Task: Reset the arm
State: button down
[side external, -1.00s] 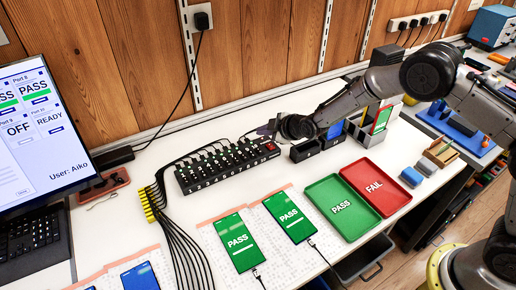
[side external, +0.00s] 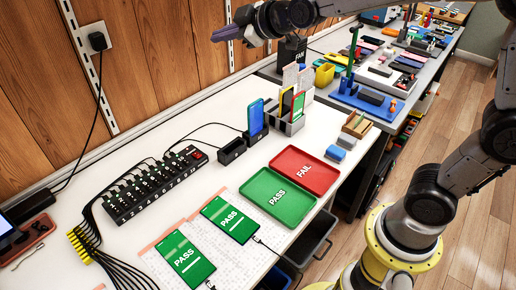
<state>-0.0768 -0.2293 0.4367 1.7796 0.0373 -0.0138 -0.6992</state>
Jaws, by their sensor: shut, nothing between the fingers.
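My gripper (side external: 222,36) is at the top of the side external view, raised well above the table and in front of the wooden wall. It points left, and its dark fingers are shut with nothing between them. My arm reaches in from the right side of the picture. Below on the white table lie two phones with green PASS screens, one phone (side external: 187,258) nearer the front and another phone (side external: 230,219) to its right. The green PASS tray (side external: 277,219) and the red FAIL tray (side external: 322,181) lie side by side and look empty.
A black numbered port hub (side external: 155,188) with cables stands left of the trays. Black docks (side external: 232,151) and a grey holder (side external: 291,125) with upright phones stand behind them. Blue and grey blocks (side external: 335,153) lie right of the red tray. A cluttered bench (side external: 385,70) stands at the back right.

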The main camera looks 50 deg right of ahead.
jog(key=s+d+r+m+g, duration=0.1)
jog(key=s+d+r+m, duration=0.15)
jog(key=s, duration=0.85)
jog(key=s+f+m+g, duration=0.2)
jog(key=s+f, duration=0.2)
jog(key=s, duration=0.3)
jog(key=s+d+f+m+g, duration=0.1)
jog(key=s+f, duration=0.3)
jog(key=s, duration=0.4)
jog(key=s+f+m+g+h, duration=0.1)
jog(key=s+f+m+g, duration=0.2)
jog(key=s+f, duration=0.2)
jog(key=s, duration=0.3)
jog(key=shift+d+g, duration=0.2)
jog(key=shift+g, duration=0.2)
